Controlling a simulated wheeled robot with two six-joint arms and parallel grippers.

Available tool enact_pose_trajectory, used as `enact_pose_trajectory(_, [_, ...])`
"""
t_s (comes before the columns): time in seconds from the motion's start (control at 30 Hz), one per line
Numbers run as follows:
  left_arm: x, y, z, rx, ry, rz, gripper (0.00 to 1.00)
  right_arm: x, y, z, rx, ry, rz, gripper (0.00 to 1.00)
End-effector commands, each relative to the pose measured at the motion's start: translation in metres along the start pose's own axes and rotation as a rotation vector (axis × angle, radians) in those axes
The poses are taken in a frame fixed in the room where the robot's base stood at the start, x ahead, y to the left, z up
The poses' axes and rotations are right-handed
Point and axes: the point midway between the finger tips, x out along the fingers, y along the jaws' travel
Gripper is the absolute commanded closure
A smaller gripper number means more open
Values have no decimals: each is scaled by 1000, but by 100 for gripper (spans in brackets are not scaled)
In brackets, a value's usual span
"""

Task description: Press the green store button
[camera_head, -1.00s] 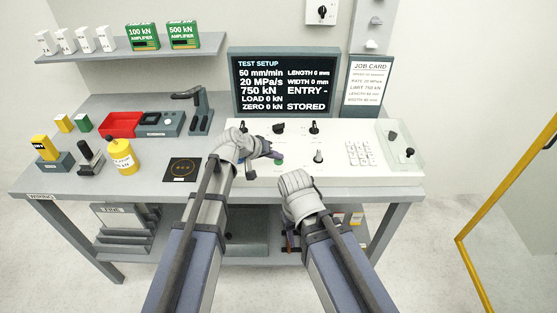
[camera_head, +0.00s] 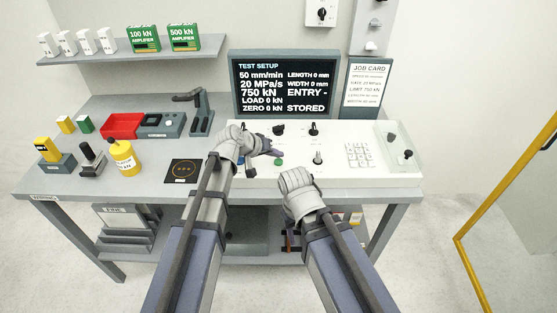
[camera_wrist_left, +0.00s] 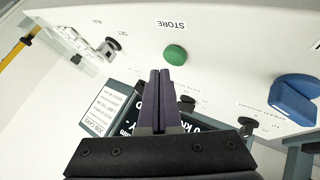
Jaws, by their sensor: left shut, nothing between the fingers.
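In the left wrist view the green button (camera_wrist_left: 175,55) stands out from the white panel beside the label STORE. My left gripper (camera_wrist_left: 160,72) is shut and empty, with its fingertips close to the button. I cannot tell whether they touch it. My right gripper is largely hidden behind its own wrist, in front of the console's front edge, and its fingers do not show.
A blue knob (camera_wrist_left: 295,98) sits on the panel to one side. A screen (camera_head: 284,83) behind the console reads TEST SETUP and STORED. Switches (camera_head: 314,129) and a keypad (camera_head: 359,154) are on the console.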

Motion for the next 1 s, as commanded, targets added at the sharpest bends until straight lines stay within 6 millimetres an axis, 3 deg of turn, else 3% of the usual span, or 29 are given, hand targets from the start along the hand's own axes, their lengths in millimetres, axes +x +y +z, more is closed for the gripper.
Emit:
enact_pose_trajectory(0.17, [-3,2,-2,0,0,0,100,-4,0,0,0,0,0,50])
enact_pose_trajectory(0.7, [-36,26,-26,0,0,0,100,-51,5,3,0,0,0,50])
enact_pose_trajectory(1.0, [-35,25,-25,0,0,0,100,-50,5,3,0,0,0,50])
